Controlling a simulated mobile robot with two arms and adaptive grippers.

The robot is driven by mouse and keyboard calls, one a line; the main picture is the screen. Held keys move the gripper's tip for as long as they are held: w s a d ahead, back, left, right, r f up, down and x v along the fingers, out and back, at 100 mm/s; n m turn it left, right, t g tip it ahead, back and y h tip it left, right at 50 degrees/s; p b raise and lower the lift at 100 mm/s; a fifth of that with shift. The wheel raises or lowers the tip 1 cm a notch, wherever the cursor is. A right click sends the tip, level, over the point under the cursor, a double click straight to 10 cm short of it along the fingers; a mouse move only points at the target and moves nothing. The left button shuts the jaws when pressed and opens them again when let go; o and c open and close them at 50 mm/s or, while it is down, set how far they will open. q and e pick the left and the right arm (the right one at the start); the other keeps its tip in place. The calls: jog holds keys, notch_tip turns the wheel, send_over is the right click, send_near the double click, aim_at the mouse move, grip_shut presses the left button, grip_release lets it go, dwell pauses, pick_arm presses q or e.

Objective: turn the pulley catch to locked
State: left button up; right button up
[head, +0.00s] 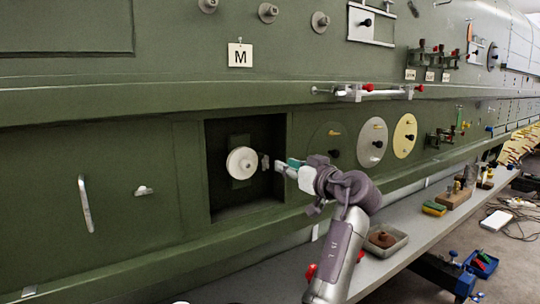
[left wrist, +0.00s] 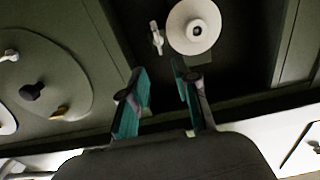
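A white round pulley (head: 242,163) is mounted in a dark square recess in the green fuselage wall. It also shows at the top of the left wrist view (left wrist: 194,27). The small grey catch (head: 265,162) is just right of the pulley in the head view. In the left wrist view the catch (left wrist: 157,38) is left of the pulley, its handle pointing roughly up and down the picture. My left gripper (head: 284,166) is at the recess's right side. In the left wrist view its teal-padded fingers (left wrist: 160,68) are apart and empty, with the catch beyond them. My right gripper is not in view.
The recess edge (head: 284,195) is close to my left gripper. Round covers with knobs, including a cream one (head: 404,136), are to the right. A rail with red ends (head: 365,92) is above. A grey bench (head: 425,225) with a tray (head: 386,240) runs below.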

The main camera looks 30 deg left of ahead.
aim_at(266, 163)
pick_arm(q)
jog(key=p+x, duration=0.2)
jog(key=x, duration=0.6)
jog(key=shift+a, duration=0.35)
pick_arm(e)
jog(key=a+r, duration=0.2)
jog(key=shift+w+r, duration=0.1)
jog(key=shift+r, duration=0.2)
pick_arm(q)
jog(key=shift+w+f, duration=0.15)
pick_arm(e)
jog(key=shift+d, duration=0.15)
pick_arm(q)
grip_shut()
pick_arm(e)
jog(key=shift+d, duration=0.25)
